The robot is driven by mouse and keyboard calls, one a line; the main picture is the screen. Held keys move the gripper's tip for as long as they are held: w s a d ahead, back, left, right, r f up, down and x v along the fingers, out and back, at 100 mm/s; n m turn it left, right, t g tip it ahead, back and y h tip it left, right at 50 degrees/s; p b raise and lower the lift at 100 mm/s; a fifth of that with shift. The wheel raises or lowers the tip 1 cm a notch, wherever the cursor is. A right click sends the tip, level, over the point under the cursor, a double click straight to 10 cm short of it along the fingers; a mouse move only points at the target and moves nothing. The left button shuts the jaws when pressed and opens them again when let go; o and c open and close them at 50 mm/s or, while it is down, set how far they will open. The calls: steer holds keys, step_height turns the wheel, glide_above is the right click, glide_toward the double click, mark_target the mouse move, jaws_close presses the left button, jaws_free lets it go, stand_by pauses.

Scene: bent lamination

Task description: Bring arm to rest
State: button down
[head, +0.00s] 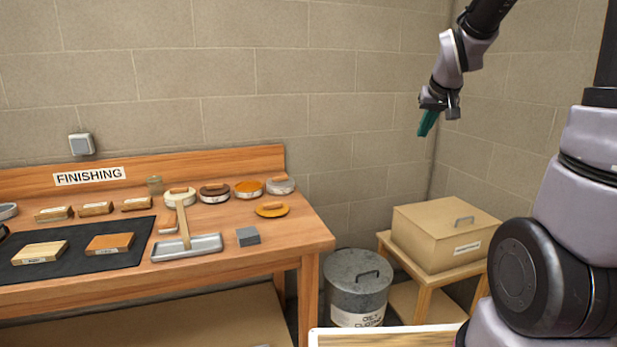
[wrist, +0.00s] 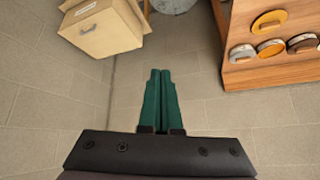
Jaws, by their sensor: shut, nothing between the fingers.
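My gripper (head: 427,124) hangs in the air at the upper right of the head view, in front of the wall and above the lidded box. Its green fingers point down and slightly left. In the wrist view my gripper (wrist: 160,76) shows both green fingers side by side, shut with nothing between them. It touches nothing. My arm reaches up and over from the right side of the head view.
The finishing bench (head: 315,232) at left holds tins, brushes, wood blocks, a grey tray (head: 187,247) and a black mat (head: 85,265). A metal bin (head: 357,283) and a cardboard-coloured box (head: 440,232) on a small stand (head: 423,298) are to its right.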

steer(key=s+a+r+m+y, duration=0.1)
steer(key=s+a+r, duration=0.1)
steer(key=s, duration=0.9)
steer(key=s+a+r+m+y, duration=0.1)
steer(key=s+a+r, duration=0.2)
steer(key=s, duration=0.9)
steer(key=shift+r+m, duration=0.3)
steer(key=shift+r, duration=0.65)
